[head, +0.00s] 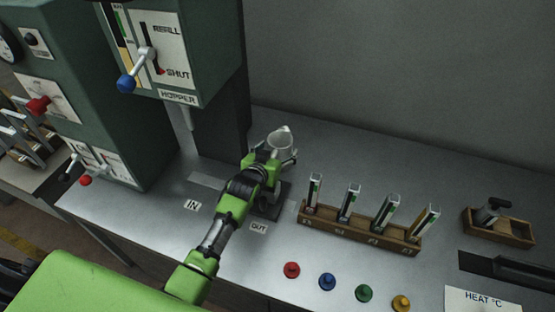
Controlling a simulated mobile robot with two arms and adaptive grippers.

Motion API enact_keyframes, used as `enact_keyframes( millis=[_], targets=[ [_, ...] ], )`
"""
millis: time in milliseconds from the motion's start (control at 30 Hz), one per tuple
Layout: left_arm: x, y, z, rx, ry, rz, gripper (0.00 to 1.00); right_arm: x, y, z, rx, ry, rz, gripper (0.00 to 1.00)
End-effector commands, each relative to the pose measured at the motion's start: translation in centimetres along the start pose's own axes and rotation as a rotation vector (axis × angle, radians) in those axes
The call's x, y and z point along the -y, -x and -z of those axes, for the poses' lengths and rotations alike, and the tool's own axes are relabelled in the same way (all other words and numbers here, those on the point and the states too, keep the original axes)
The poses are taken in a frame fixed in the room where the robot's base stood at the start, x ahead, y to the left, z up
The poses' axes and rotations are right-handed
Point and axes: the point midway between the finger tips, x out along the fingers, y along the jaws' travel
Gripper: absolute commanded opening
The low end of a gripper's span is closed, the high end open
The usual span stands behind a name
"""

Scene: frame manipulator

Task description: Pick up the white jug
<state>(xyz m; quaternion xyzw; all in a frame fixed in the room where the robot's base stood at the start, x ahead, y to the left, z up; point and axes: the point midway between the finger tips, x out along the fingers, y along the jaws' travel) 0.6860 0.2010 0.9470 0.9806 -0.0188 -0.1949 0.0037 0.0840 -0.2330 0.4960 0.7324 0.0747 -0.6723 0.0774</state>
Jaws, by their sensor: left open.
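The white jug (284,143) stands upright on the grey bench below and to the right of the hopper, its spout toward the back. My left gripper (268,160) has reached it from the front left. It is open and close against the jug, covering its lower left side. I cannot tell whether the fingers touch the jug. A dark pad (273,207) lies under the wrist, partly hidden by my arm. My right gripper is not in view.
The green hopper cabinet (205,80) with a blue-knobbed lever overhangs at the left. A wooden rack (345,229) of several labelled vials stands right of the jug. Several coloured knobs line the front, including a red one (292,270). A wooden tray (513,236) sits far right.

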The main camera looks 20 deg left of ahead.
Motion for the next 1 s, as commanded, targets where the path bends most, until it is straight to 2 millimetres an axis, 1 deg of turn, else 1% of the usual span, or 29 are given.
enact_keyframes(
  millis=[33, 67, 100, 200, 500, 667, 867, 933, 1000],
  targets=[
    [0.0, 0.0, 0.0, 0.000, 0.000, 0.000, 0.67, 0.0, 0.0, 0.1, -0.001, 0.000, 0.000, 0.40],
    [0.0, 0.0, 0.0, 0.000, 0.000, 0.000, 0.59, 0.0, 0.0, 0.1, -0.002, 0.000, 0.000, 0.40],
    [0.0, 0.0, 0.0, 0.000, 0.000, 0.000, 0.49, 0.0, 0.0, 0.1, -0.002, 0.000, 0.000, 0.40],
    [0.0, 0.0, 0.0, 0.000, 0.000, 0.000, 0.27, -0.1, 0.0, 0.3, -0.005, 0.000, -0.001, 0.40],
    [0.0, 0.0, 0.0, -0.001, 0.000, 0.000, 0.27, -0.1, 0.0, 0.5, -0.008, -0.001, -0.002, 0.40],
    [0.0, 0.2, 0.4, -0.002, 0.000, 0.000, 0.27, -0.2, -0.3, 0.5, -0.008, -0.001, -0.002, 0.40],
    [0.0, 0.8, 2.1, -0.005, 0.000, 0.001, 0.27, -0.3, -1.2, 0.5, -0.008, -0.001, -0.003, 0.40],
    [-0.1, 1.2, 3.0, -0.006, 0.000, 0.001, 0.27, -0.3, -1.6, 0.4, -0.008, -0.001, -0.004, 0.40],
    [0.1, 2.3, 3.4, -0.004, 0.000, 0.001, 0.27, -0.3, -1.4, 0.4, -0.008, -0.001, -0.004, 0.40]
  ],
)
